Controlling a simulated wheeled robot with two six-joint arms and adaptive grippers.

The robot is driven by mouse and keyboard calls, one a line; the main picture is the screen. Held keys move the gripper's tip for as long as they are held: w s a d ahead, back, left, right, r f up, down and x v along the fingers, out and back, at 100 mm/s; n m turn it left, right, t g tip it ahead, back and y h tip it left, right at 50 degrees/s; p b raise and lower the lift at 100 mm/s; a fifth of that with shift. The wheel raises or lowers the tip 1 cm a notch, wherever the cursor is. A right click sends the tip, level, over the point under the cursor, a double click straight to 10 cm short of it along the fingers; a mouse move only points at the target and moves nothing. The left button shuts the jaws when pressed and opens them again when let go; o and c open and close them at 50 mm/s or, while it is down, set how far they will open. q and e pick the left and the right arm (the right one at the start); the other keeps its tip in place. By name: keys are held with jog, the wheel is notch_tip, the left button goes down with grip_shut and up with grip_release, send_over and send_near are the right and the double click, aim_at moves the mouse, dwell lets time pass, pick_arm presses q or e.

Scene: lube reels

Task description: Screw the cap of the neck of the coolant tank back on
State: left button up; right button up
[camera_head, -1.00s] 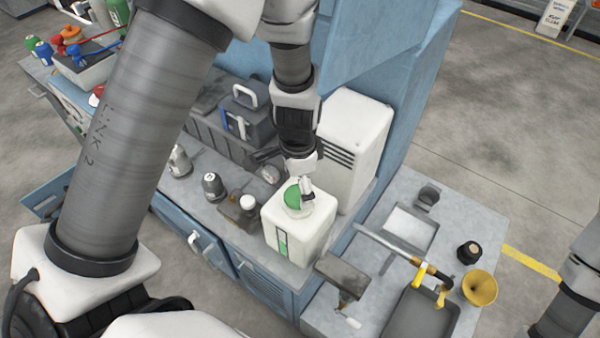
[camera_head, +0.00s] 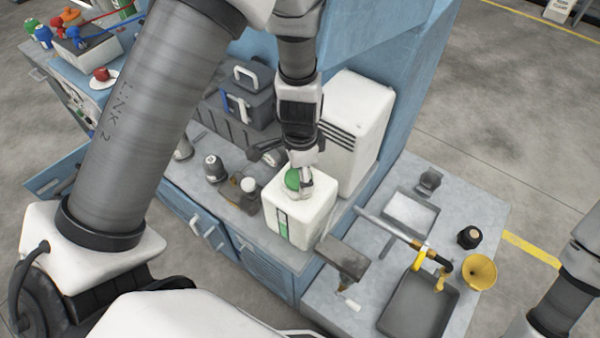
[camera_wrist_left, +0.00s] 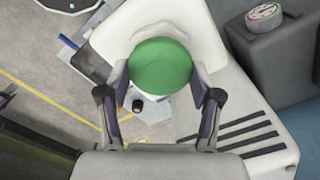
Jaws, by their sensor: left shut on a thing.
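The coolant tank (camera_head: 300,222) is a white box with a green level strip on its front, standing on the grey bench top. The green cap (camera_head: 292,179) is at the top of the tank, over the neck. My left gripper (camera_head: 305,184) comes down from above and is shut on the cap. In the left wrist view the round green cap (camera_wrist_left: 160,67) sits between the two fingers, and part of the white tank shows behind it. The cap hides the neck, so I cannot tell whether it is seated. My right gripper is not in view; only part of that arm shows at right.
A white vented box (camera_head: 352,130) stands close behind the tank. A dark toolbox (camera_head: 250,95) and a grey bottle (camera_head: 214,168) are to the left. At right are a yellow funnel (camera_head: 479,271), a black jar (camera_head: 469,237) and a dark tray (camera_head: 418,305).

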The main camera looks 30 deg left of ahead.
pick_arm(q)
jog(key=shift+f+m+b, duration=0.1)
jog(key=shift+m+b, duration=0.5)
jog(key=shift+b, duration=0.05)
jog(key=o, duration=1.4)
notch_tip(320, 180, up, 6)
jog(key=p, duration=0.5)
